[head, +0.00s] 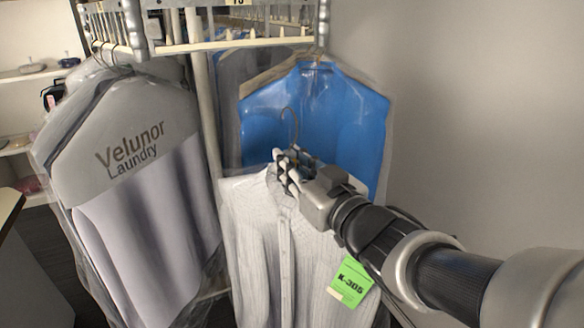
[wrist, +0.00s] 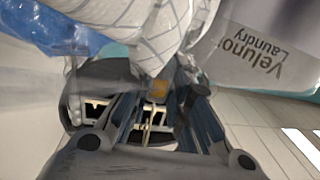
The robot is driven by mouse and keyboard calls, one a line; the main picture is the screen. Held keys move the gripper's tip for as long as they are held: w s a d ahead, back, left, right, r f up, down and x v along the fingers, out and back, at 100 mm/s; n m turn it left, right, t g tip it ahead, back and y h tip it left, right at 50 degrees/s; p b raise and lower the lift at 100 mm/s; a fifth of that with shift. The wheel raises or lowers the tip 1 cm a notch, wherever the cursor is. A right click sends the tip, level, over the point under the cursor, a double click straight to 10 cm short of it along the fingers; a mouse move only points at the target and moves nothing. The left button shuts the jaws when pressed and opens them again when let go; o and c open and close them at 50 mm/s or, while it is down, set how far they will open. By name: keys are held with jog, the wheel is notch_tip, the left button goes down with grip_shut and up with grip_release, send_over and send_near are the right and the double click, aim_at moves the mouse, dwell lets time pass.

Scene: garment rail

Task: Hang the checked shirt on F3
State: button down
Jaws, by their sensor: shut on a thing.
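A light shirt with fine dark lines (head: 268,245), in a clear plastic cover, hangs below my gripper (head: 284,168) in the head view. Its hanger hook (head: 290,125) stands up above the jaws, apart from the rail. My gripper is shut on the hanger near the shirt's collar. In the wrist view the lined fabric (wrist: 150,28) lies just beyond the fingers (wrist: 160,108). A green tag reading K-305 (head: 350,282) hangs at the shirt's right side. The rail (head: 235,42) with upright pegs runs along the top; no label F3 is readable.
A blue bagged garment (head: 320,110) hangs behind the held shirt. A grey Velunor Laundry bag (head: 130,150) hangs at left. An upright post (head: 203,100) stands between them. Shelves (head: 30,75) are at far left; a bare wall (head: 470,120) is at right.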

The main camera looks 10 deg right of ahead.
jog(key=s+d+r+m+h+p, duration=0.15)
jog(key=s+r+p, duration=0.25)
jog(key=s+r, duration=0.85)
jog(key=r+p+x, duration=0.1)
jog(key=p+x, duration=1.3)
jog(key=x, duration=1)
jog(key=shift+w+d+t, duration=0.2)
jog(key=shift+t, duration=0.1)
jog(key=shift+n, duration=0.25)
jog(key=shift+w+b, duration=0.2)
jog(key=shift+b, duration=0.15)
jog(key=shift+w+a, duration=0.1)
dwell(0.6)
jog(key=shift+b+x, duration=0.7)
jog(key=shift+x, duration=1.75)
